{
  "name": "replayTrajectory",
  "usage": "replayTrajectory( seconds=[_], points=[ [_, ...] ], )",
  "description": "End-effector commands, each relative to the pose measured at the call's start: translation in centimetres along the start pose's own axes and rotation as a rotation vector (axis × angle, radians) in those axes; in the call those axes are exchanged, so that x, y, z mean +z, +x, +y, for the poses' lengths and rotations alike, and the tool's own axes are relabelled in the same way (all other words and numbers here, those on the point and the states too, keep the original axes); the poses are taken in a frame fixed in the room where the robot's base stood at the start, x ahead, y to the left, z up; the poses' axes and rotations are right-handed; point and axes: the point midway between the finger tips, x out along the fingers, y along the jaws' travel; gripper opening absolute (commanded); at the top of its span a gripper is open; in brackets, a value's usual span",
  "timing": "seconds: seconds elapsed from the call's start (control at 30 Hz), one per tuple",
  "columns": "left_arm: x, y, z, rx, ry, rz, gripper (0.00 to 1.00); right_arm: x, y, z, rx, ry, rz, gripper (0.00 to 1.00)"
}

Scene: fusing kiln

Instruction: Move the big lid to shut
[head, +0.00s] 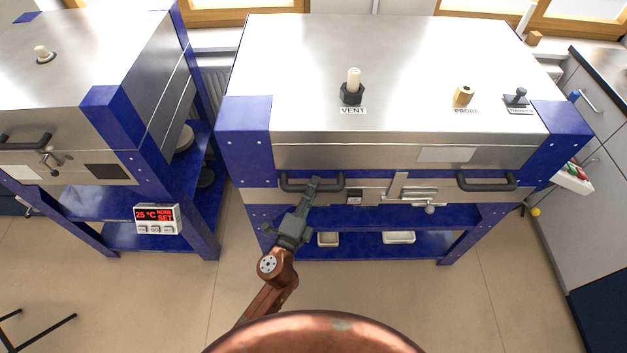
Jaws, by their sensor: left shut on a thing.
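The big lid (390,70) is the broad steel top of the blue-cornered kiln in the middle. It lies flat and level, and its front face sits close above the lower body, with no clear gap in view. Two dark handles run along the front: the left handle (291,187) and the right handle (487,186). A latch-like steel fitting (402,191) sits between the handles. My right gripper is not in view.
On the lid stand a vent plug (352,88), a brass probe fitting (463,95) and a dark knob (516,97). A second kiln (80,70) with a red display (156,217) stands at left. Grey cabinets (590,185) stand at right. The floor in front is clear.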

Motion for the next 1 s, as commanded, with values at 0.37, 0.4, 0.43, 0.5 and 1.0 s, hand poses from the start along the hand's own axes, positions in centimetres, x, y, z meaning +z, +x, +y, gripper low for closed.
replayTrajectory(
  seconds=[0.37, 0.4, 0.43, 0.5, 1.0],
  points=[
    [-0.08, -0.34, 1.91, 0.016, -0.001, -0.001, 0.0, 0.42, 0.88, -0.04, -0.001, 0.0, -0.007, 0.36],
    [-0.09, -0.34, 1.93, 0.016, -0.001, 0.0, 0.0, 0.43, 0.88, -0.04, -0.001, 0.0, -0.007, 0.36],
    [-0.1, -0.35, 1.95, 0.016, -0.001, 0.0, 0.19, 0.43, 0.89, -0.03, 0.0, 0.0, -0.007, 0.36],
    [-0.11, -0.35, 1.98, 0.017, -0.001, 0.0, 0.24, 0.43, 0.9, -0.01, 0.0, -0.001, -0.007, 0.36],
    [-0.02, -0.2, 1.44, 0.008, 0.0, -0.001, 0.36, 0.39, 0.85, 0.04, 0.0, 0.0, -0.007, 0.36]
  ],
)
